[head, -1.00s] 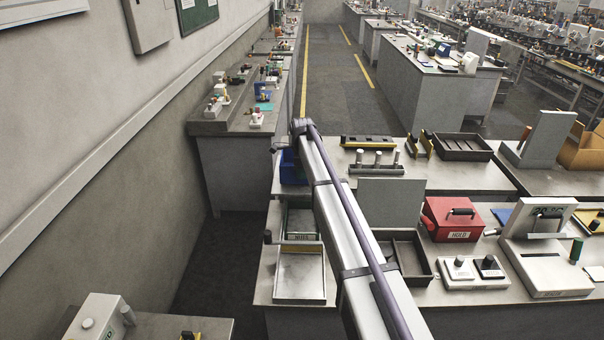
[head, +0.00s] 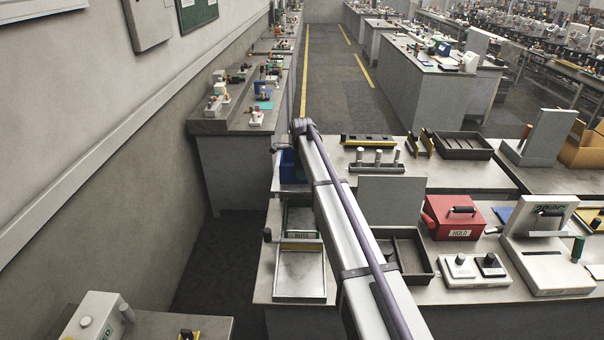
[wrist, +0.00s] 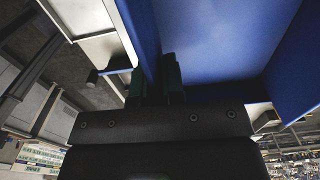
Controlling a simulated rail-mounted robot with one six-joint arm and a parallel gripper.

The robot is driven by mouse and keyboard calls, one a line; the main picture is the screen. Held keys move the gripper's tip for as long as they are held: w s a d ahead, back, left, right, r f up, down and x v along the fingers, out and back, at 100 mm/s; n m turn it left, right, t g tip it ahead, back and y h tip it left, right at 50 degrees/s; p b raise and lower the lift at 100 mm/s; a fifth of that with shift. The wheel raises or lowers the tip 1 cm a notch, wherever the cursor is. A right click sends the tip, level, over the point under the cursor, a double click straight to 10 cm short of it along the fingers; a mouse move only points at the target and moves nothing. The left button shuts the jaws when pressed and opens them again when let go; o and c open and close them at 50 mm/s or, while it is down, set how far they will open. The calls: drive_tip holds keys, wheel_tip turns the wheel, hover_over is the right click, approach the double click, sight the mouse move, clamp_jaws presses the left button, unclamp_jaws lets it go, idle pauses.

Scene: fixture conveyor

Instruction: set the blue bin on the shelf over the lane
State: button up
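The blue bin (head: 287,166) is at the left edge of the bench in the head view, partly hidden behind my arm. In the wrist view its blue inside (wrist: 215,35) fills the upper right. My gripper (wrist: 154,82) has its dark green fingers on either side of one bin wall and looks shut on it. I cannot tell which surface is the shelf over the lane.
A shallow metal tray (head: 299,275) lies at the bench's near left edge. A grey upright panel (head: 390,202), a dark divided tray (head: 412,262) and a red box (head: 455,217) stand right of my arm. The floor aisle left of the bench is clear.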

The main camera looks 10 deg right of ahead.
drive_tip(key=o, duration=0.4)
wheel_tip(320, 180, up, 11)
drive_tip(key=p, duration=1.1)
drive_tip(key=shift+r, duration=0.1)
